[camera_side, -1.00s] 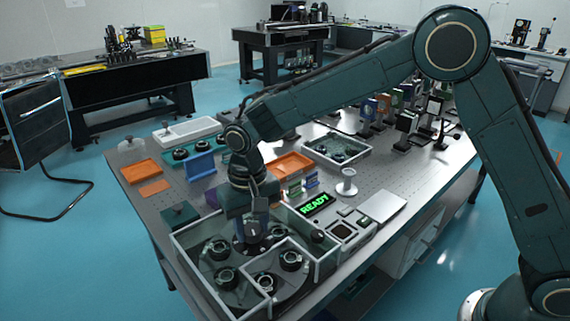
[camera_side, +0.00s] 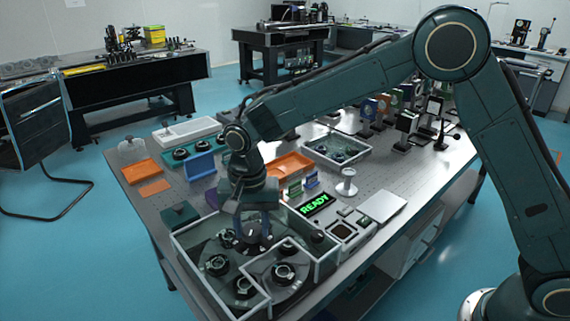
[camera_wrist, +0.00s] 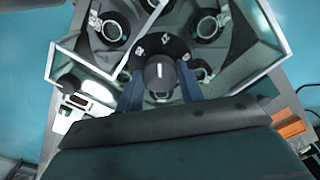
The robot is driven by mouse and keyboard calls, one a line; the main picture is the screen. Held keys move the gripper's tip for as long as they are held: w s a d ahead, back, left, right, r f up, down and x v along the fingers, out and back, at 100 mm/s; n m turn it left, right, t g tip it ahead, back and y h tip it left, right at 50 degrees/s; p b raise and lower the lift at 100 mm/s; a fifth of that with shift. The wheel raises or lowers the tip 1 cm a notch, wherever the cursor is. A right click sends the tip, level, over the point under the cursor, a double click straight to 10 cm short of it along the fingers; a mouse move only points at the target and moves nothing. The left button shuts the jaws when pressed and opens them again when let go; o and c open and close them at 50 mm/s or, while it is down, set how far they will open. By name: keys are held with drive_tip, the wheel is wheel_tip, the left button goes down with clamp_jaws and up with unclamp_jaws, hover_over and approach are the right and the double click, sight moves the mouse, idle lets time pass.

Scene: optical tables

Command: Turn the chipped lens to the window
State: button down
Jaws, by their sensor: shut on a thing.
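My gripper (camera_side: 253,232) points down into a glass-walled case (camera_side: 328,262) and is shut on the dark central knob of a turntable. In the wrist view the knob (camera_wrist: 160,75) has a white line on top and sits between my two blue fingers. A black dial (camera_wrist: 150,47) with white symbols surrounds it. Several round dark-mounted lenses stand on the turntable, including a front-right one (camera_side: 283,272), a front one (camera_side: 243,287) and a left one (camera_side: 217,264). A pale-edged partition marks off the front-right part of the case. I cannot tell which lens is chipped.
A READY display (camera_side: 315,204) and a small control box (camera_side: 342,231) stand right of the case. A white post (camera_side: 347,184), an orange tray (camera_side: 290,165) and a tray of lenses (camera_side: 338,150) lie behind. A dark green block (camera_side: 180,215) is at left.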

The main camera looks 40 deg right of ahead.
drive_tip(key=shift+w+r+m, duration=0.1)
drive_tip(key=shift+w+m, duration=0.05)
drive_tip(key=shift+m, duration=6.95)
drive_tip(key=c, duration=0.9)
unclamp_jaws()
wheel_tip(320, 180, up, 14)
